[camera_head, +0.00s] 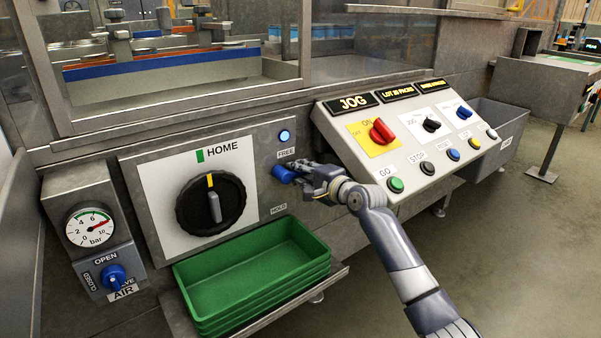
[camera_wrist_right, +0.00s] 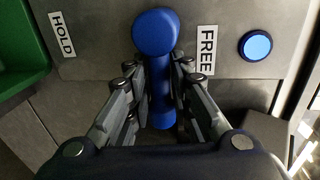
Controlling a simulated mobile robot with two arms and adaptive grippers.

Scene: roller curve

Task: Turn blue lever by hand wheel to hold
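The blue lever (camera_head: 283,174) sits on the grey panel right of the black hand wheel (camera_head: 211,203). It lies below the FREE label (camera_head: 286,153) and above the HOLD label (camera_head: 278,208), closer to FREE. In the right wrist view the lever (camera_wrist_right: 160,75) has a large round end and a narrower bar. My right gripper (camera_head: 308,172) is at the lever. In the wrist view its fingers (camera_wrist_right: 160,80) stand on both sides of the bar, with narrow gaps seeming to show, so it looks open around it. My left gripper is not in view.
A lit blue button (camera_head: 285,136) is above FREE. A green tray (camera_head: 250,270) stands below the panel. A sloped console (camera_head: 400,130) with knobs and buttons is close to my right arm. An air gauge (camera_head: 90,227) and blue valve (camera_head: 113,276) are at the left.

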